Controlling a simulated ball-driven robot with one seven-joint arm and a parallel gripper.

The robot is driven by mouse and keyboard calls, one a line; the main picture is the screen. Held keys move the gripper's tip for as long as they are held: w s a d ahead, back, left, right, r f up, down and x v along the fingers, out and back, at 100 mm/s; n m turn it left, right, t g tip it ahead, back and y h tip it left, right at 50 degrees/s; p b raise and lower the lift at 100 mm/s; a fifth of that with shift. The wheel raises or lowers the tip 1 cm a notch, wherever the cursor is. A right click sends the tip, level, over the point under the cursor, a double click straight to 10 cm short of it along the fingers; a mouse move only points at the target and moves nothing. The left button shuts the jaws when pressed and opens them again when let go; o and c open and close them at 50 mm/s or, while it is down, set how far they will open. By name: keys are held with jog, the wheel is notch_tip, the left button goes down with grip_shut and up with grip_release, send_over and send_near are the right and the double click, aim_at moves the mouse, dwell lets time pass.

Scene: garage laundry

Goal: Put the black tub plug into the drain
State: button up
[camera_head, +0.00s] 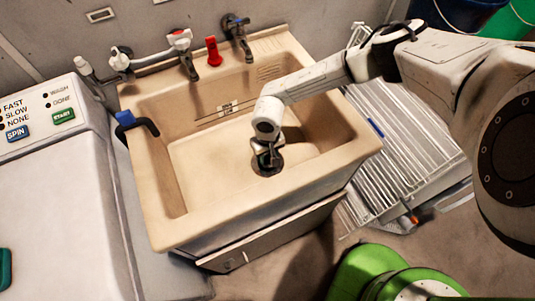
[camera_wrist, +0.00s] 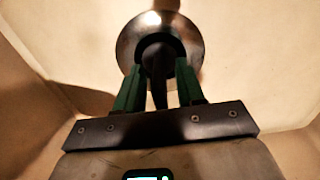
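The beige tub (camera_head: 190,165) stands in the middle of the head view. My gripper (camera_head: 268,158) reaches down into it, right above the drain (camera_head: 262,170). In the wrist view the drain's shiny metal ring (camera_wrist: 128,42) lies straight beyond my gripper (camera_wrist: 160,72). The black tub plug (camera_wrist: 155,60) shows between the two green fingers, in front of the ring. The fingers are apart, with the dark plug part between their tips. I cannot tell whether they press on it, or whether the plug is seated. In the head view my gripper mostly hides the plug.
Taps (camera_head: 188,58) and a red-handled fitting (camera_head: 213,50) line the tub's back. A washing machine (camera_head: 60,200) stands left, and a white wire rack (camera_head: 405,150) stands right. The tub floor around the drain is clear.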

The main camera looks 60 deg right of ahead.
jog(key=shift+r+p, duration=0.55)
jog(key=shift+r, duration=0.05)
notch_tip(320, 180, up, 12)
jog(key=shift+f+b, duration=0.25)
jog(key=shift+b, duration=0.15)
